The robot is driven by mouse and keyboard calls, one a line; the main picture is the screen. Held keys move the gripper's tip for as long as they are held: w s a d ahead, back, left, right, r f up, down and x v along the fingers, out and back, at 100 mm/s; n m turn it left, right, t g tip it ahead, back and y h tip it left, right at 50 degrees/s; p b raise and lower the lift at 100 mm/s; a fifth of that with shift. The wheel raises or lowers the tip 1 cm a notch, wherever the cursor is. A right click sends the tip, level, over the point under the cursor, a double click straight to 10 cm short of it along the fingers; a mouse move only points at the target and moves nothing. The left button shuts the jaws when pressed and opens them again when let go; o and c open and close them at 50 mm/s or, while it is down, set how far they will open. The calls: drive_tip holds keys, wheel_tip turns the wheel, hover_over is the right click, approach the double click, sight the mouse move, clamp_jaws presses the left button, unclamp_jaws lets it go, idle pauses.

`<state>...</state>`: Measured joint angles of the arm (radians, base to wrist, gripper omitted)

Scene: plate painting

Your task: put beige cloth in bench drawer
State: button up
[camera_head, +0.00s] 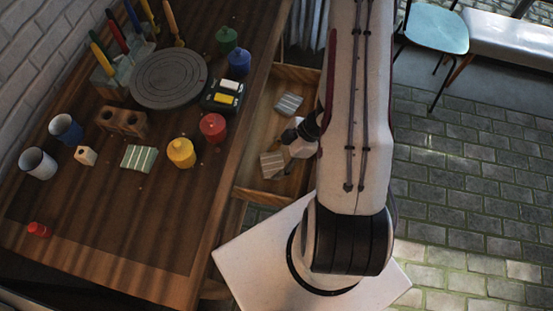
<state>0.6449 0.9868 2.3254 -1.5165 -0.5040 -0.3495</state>
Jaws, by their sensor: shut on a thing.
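The beige cloth (271,164) is a small striped folded square in the lower part of the open bench drawer (259,184). My gripper (289,147) is low over the drawer, at the cloth's upper right edge, and shut on it. The fingertips are small and partly hidden by the gripper's own body, so the exact grasp is hard to see. I cannot tell whether the cloth touches the drawer floor.
A grey striped cloth (289,103) lies further up in the drawer. A green striped cloth (139,159), yellow pot (181,153), red pot (213,128) and round turntable (169,78) are on the bench (150,210). A chair (436,27) stands at upper right.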

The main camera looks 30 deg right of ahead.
drive_tip(key=shift+f, duration=0.15)
drive_tip(key=o, duration=1.1)
drive_tip(key=v, duration=1.2)
drive_tip(key=shift+r, duration=0.25)
idle(0.4)
